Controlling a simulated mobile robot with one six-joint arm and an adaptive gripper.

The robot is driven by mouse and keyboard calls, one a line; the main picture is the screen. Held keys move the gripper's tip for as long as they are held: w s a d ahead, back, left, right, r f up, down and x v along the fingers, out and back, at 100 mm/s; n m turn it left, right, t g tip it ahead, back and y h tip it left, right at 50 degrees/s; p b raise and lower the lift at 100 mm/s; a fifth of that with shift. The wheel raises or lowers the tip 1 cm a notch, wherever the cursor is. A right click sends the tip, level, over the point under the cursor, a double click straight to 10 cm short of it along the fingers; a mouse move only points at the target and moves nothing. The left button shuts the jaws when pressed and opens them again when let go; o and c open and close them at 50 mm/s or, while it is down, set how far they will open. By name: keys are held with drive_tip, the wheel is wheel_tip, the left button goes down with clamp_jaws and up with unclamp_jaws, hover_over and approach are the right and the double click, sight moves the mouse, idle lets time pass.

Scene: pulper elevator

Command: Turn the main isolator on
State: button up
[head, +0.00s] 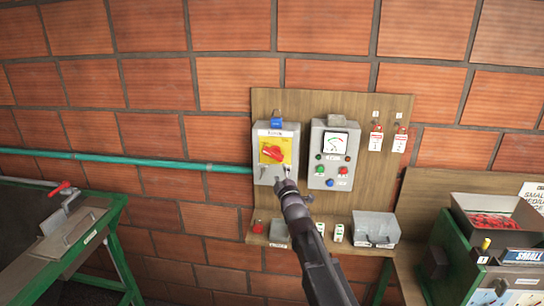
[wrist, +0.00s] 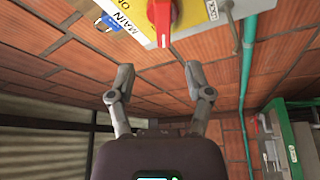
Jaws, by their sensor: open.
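The main isolator is a grey box (head: 264,174) with a yellow plate and a red rotary handle (head: 273,154), on the wooden board at the wall. In the head view the handle lies roughly sideways, slightly tilted. In the wrist view the red handle (wrist: 161,20) is at the top edge, partly cut off, beside a "MAIN" label. A blue padlock (head: 277,123) hangs at the box top and also shows in the wrist view (wrist: 108,22). My gripper (head: 287,180) is just below the box's lower right. Its fingers (wrist: 159,72) are open, empty and apart from the handle.
A grey control box (head: 346,183) with a gauge and coloured buttons stands close right of the isolator. A shelf below holds a red button (head: 258,227) and small boxes. A green pipe (head: 150,162) runs left along the brick wall. Tagged padlocks (head: 376,138) hang at right.

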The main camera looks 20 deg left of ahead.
sight(274, 155)
drive_tip(key=p+x, duration=0.1)
drive_tip(key=x, duration=0.9)
drive_tip(key=shift+w+a+p, duration=0.1)
drive_tip(key=shift+w+p, duration=0.1)
drive_tip(key=shift+p, duration=0.1)
clamp_jaws()
drive_tip(key=shift+a, duration=0.4)
drive_tip(key=shift+d, duration=0.25)
